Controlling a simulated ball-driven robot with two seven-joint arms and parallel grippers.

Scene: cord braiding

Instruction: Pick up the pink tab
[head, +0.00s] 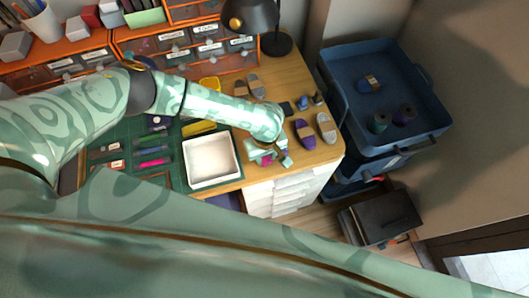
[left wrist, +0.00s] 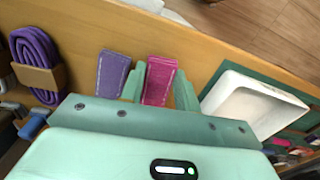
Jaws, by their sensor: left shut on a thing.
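The pink tab (left wrist: 160,80), with pale stitching along its edges, is between the two fingers of my left gripper (left wrist: 160,88) in the left wrist view. The fingers are closed on its sides. A purple stitched tab (left wrist: 112,73) lies just left of the left finger. In the head view my left gripper (head: 268,156) is low at the table's front right, right of the white tray (head: 213,183). There the gripper mostly hides the pink tab. I cannot tell whether the tab is clear of the table. My right gripper is not in view.
Purple (head: 305,134) and grey (head: 326,128) cord bundles lie right of the gripper, near the table's edge. A green mat (head: 120,185) with tools is on the left. A black lamp (head: 276,42) stands behind. A blue cart (head: 405,135) stands beyond the table at right.

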